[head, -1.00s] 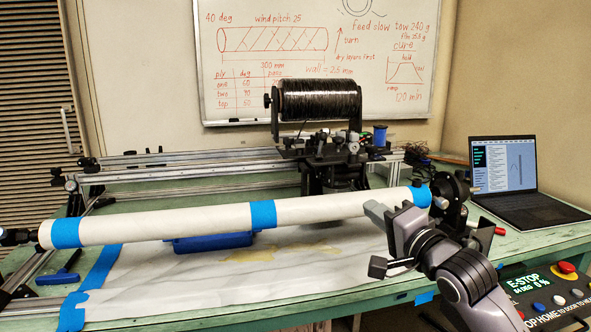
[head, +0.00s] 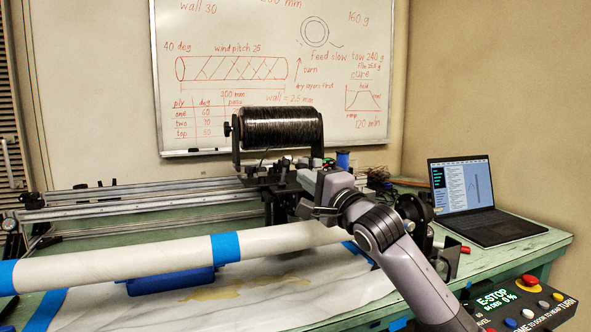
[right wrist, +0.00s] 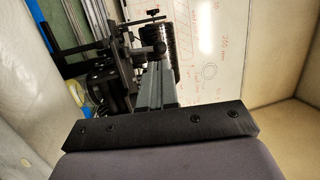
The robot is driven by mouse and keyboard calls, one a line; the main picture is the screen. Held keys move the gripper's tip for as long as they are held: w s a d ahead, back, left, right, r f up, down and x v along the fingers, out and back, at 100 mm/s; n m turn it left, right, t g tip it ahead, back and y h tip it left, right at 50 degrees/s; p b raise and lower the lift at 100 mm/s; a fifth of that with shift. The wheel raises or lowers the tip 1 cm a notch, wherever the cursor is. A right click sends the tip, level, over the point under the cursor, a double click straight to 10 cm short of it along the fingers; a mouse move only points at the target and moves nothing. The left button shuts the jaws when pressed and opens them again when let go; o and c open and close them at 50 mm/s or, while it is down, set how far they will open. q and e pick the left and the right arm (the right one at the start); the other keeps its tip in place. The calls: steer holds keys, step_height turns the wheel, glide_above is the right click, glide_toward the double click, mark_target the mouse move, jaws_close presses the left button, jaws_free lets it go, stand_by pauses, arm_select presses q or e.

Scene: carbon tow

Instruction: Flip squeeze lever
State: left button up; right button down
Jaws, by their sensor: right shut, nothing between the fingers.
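The black winding carriage (head: 282,190) stands on the rails and bears a spool of black carbon tow (head: 280,127). I cannot make out the squeeze lever for certain among the carriage's dark parts. My right gripper (head: 318,184) is in front of the carriage's right side and hides part of it; whether it touches is not clear. In the right wrist view its fingers (right wrist: 154,92) are shut and empty. They point toward the carriage (right wrist: 112,85) and the spool (right wrist: 156,42). My left gripper is not in view.
A white mandrel tube (head: 120,262) with blue tape runs across the front, partly behind my right arm. A blue block (head: 172,280) lies under it. A laptop (head: 475,200) stands at the right, and an E-stop panel (head: 510,305) at the front right.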

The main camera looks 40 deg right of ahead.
mark_target(288, 165)
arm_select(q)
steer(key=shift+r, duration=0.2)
arm_select(e)
steer(key=shift+w+d+r, duration=0.1)
steer(key=shift+w+r, duration=0.15)
steer(key=shift+w, duration=1)
steer(key=shift+w+r, duration=0.25)
steer(key=shift+w, duration=0.95)
